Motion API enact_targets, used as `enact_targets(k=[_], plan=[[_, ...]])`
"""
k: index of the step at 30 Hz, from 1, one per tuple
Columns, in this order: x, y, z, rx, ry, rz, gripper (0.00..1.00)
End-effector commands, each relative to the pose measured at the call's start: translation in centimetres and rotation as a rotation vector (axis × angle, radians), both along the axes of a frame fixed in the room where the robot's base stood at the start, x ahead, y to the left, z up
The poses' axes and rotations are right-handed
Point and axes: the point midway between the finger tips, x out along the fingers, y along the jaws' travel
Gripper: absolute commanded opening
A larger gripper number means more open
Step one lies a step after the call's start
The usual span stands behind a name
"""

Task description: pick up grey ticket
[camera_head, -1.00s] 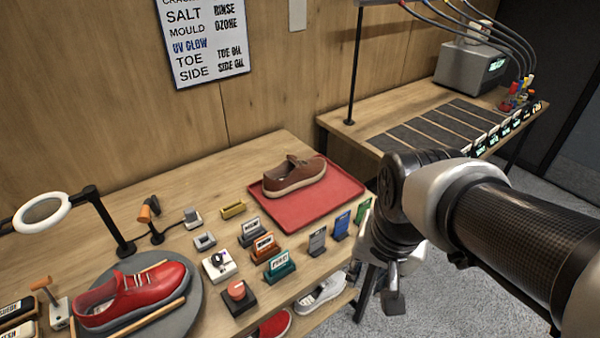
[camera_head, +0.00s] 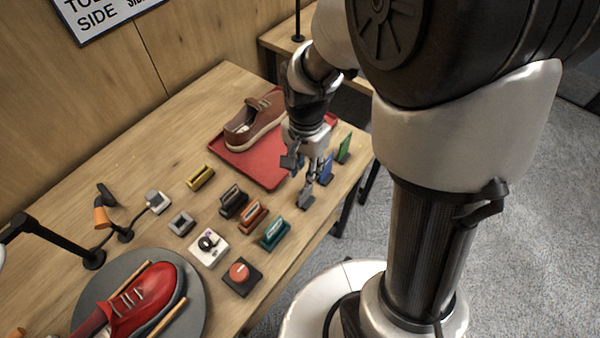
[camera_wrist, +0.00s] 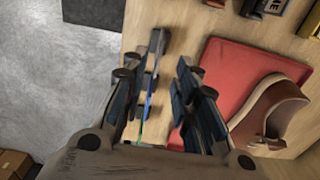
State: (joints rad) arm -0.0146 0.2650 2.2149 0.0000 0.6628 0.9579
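The grey ticket (camera_head: 306,198) stands upright near the table's front edge, partly hidden by my gripper. My gripper (camera_head: 308,174) points down, just above and around the ticket's place. In the wrist view, my gripper (camera_wrist: 160,68) is open, and the grey ticket (camera_wrist: 157,46) shows edge-on between its fingertips, nearer the left finger. I cannot tell whether either finger touches it.
A blue ticket (camera_head: 327,168) and a green ticket (camera_head: 344,149) stand beside the grey one. The red tray (camera_head: 232,158) with a brown shoe (camera_head: 254,122) lies close behind. Teal (camera_head: 275,234) and orange (camera_head: 252,216) holders stand to the left.

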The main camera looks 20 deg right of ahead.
Motion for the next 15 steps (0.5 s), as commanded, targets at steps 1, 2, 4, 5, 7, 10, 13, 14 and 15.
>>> enact_targets(k=[1,2,4,5,7,10,13,14,15], plan=[[-0.1,0.0,-1.4,0.0,0.003,0.0,0.28],[-0.1,0.0,-1.9,0.0,0.004,0.0,0.28],[0.0,0.0,-2.7,-0.001,0.001,0.0,0.28],[0.0,0.0,-3.0,-0.001,0.001,0.0,0.28],[0.0,0.0,-3.5,0.0,0.0,0.0,0.28],[0.0,0.0,-3.8,0.0,-0.001,0.0,0.28],[0.1,-0.2,-4.4,0.0,0.0,0.0,0.28],[0.1,-0.2,-4.8,0.0,0.0,0.0,0.28],[0.1,-0.3,-5.4,-0.001,0.001,-0.001,0.28]])
